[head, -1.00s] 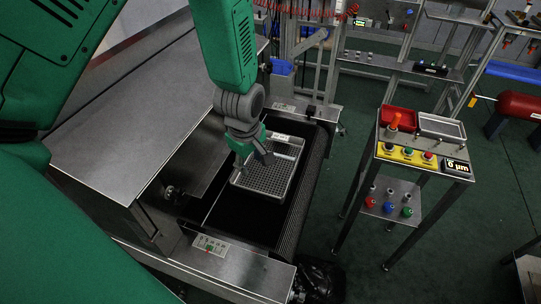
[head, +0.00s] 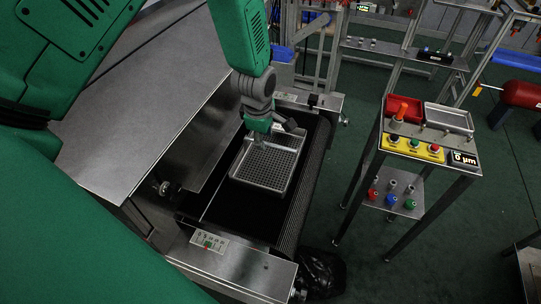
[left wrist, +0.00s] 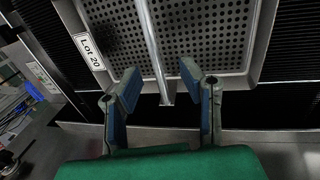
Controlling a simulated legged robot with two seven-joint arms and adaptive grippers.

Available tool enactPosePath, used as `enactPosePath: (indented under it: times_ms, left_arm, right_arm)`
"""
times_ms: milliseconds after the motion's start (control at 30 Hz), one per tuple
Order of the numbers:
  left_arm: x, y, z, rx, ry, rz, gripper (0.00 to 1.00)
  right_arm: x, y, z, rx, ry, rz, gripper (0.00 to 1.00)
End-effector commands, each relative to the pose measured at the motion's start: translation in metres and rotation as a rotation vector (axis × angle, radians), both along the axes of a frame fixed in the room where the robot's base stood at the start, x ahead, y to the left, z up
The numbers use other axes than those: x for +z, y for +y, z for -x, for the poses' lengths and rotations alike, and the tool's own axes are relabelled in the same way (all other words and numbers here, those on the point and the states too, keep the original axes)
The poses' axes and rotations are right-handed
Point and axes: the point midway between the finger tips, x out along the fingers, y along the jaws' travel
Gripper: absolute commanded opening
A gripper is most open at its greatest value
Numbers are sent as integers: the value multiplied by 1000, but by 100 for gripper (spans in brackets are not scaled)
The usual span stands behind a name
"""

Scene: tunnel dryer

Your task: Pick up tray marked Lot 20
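The perforated metal tray (head: 265,172) sits on the dark belt of the dryer in the head view. In the left wrist view, the tray (left wrist: 215,35) bears a white label (left wrist: 89,52) reading "Lot 20" at its left edge. A thin metal handle bar (left wrist: 151,35) runs over the tray. My left gripper (head: 268,136) is over the far part of the tray. In the left wrist view, its two fingers (left wrist: 160,72) stand apart on either side of the bar, with gaps showing. My right gripper is out of view.
A steel side plate with a control panel (head: 208,240) closes the near end of the belt. A flat metal cover (head: 135,120) lies left of it. A stand with red and grey bins (head: 403,107) and buttons is to the right. Green floor lies between.

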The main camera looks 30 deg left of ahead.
Motion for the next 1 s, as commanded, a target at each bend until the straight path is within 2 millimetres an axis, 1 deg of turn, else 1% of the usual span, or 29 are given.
enactPosePath:
  times_ms: [33, 200, 333, 533, 567, 600, 633, 1000]
  left_arm:
    - [-8, 1, -2, 0, 3, 0, 34]
    - [-31, 1, -10, -2, 4, -4, 34]
    - [-37, 0, -11, -2, 0, -6, 34]
    - [-37, 1, -11, -2, 0, -4, 34]
    - [-37, 2, -11, -1, 0, -3, 24]
    - [-38, 2, -11, -2, 1, -2, 10]
    - [-38, 2, -11, -2, 1, -2, 0]
    - [-37, 3, -11, -1, 1, -3, 0]
  right_arm:
    - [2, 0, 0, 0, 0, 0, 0]
    - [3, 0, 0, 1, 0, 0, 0]
    - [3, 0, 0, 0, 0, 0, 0]
    - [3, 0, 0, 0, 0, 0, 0]
    - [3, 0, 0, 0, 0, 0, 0]
    - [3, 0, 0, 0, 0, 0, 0]
    - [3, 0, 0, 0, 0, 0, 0]
    - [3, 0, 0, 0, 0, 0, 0]
